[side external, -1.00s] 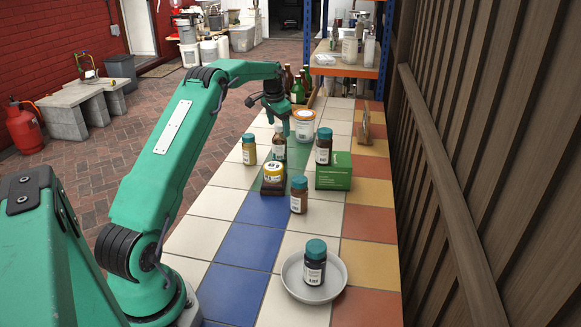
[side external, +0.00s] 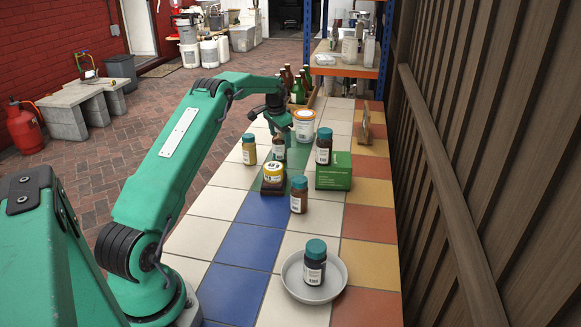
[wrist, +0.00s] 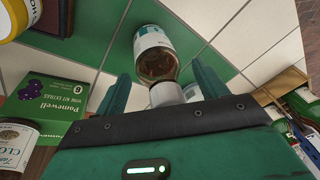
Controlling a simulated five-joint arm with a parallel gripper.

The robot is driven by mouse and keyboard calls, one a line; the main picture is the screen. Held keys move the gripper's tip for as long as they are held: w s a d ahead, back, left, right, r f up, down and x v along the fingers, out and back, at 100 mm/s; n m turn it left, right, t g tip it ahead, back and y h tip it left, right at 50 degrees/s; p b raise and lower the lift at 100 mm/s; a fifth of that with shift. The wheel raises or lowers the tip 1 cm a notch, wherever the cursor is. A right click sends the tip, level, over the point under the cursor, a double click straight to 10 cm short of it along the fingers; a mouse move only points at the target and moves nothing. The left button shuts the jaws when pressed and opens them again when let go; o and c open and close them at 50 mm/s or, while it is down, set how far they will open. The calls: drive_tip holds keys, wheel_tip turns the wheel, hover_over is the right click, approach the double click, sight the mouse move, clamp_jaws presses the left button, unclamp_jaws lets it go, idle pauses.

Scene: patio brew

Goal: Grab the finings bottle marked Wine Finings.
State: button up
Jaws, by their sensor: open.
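A small bottle with a pale cap, brown contents and a white and green label (wrist: 153,38) lies between my gripper's fingers in the wrist view. Its label wording is not readable, so I cannot tell if it says Wine Finings. In the side view this bottle (side external: 278,150) stands on the tiled table, its top hidden by my gripper (side external: 279,133). My gripper (wrist: 161,72) is open, one finger on each side of the bottle's upper part, with gaps visible in the wrist view.
A yellow-lidded jar (side external: 273,173) stands on a brown block in front. Teal-capped bottles stand left (side external: 249,149), in front (side external: 299,195), on a green box (side external: 334,177), and in a grey dish (side external: 290,284). A white tub (side external: 304,125) stands close behind right.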

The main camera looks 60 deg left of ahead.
drive_tip(key=shift+c, duration=0.2)
drive_tip(key=c, duration=1.1)
drive_tip(key=shift+r, duration=0.15)
drive_tip(key=shift+c, duration=0.2)
drive_tip(key=shift+r, duration=4.95)
